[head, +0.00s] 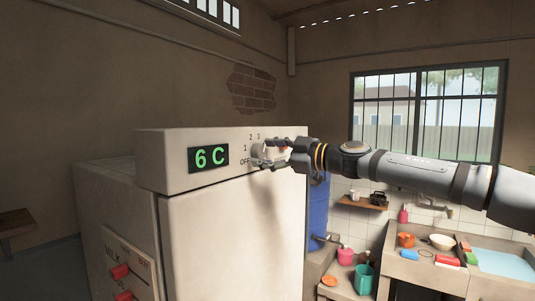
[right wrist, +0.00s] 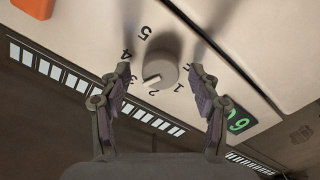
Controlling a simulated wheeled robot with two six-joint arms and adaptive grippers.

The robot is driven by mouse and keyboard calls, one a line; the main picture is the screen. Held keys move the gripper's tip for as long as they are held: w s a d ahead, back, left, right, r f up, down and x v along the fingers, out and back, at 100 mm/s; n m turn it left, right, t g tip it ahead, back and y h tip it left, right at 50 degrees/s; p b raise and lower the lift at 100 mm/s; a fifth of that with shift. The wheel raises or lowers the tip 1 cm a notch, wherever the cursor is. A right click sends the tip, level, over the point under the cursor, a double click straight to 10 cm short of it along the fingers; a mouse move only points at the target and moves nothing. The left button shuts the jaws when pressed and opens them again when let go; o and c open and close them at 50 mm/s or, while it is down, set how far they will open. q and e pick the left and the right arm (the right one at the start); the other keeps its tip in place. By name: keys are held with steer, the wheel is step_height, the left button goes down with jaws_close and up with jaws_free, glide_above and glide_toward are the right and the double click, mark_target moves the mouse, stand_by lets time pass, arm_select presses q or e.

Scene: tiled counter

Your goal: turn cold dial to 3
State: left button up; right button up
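The grey cold dial (right wrist: 162,68) sits on the fridge's upper panel. In the head view the dial (head: 257,151) is partly covered by my right gripper (head: 264,153). In the right wrist view my right gripper (right wrist: 160,70) is open, with one finger on each side of the dial and visible gaps between. My left gripper is out of view.
The white fridge (head: 235,230) carries a green display (head: 208,158) reading 6 C. An orange-red piece (right wrist: 37,7) shows at the wrist view's corner. A blue barrel (head: 319,210) stands behind the fridge, and a sink counter (head: 425,272) with dishes lies at the right.

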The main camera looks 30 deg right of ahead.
step_height(320, 180, up, 10)
stand_by(0.6)
